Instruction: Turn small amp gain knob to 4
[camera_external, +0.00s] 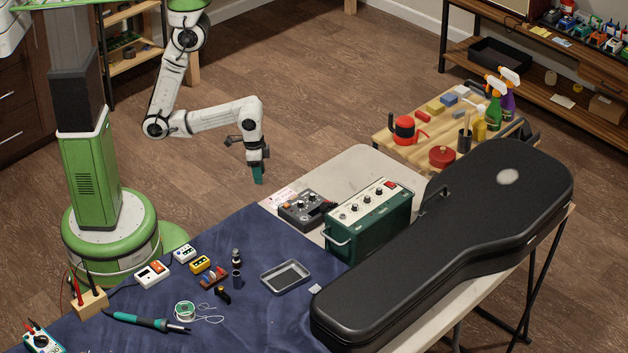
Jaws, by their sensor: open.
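The small amp (368,220) is a dark green box with a pale front control panel and a carry handle at its left end. A row of small knobs (367,203) and a red part show on the panel. Their markings and settings are too small to read, and I cannot tell which knob is gain. My gripper (258,178) points down, open, with teal fingertips. It is in the air to the left of the amp and apart from it. Nothing shows between the fingers.
A black pedal-like unit with knobs (307,208) sits left of the amp. A large black guitar case (450,240) lies close on its right. A grey tray (285,277) and tools lie on the blue cloth (270,325). The table's back area (365,165) is clear.

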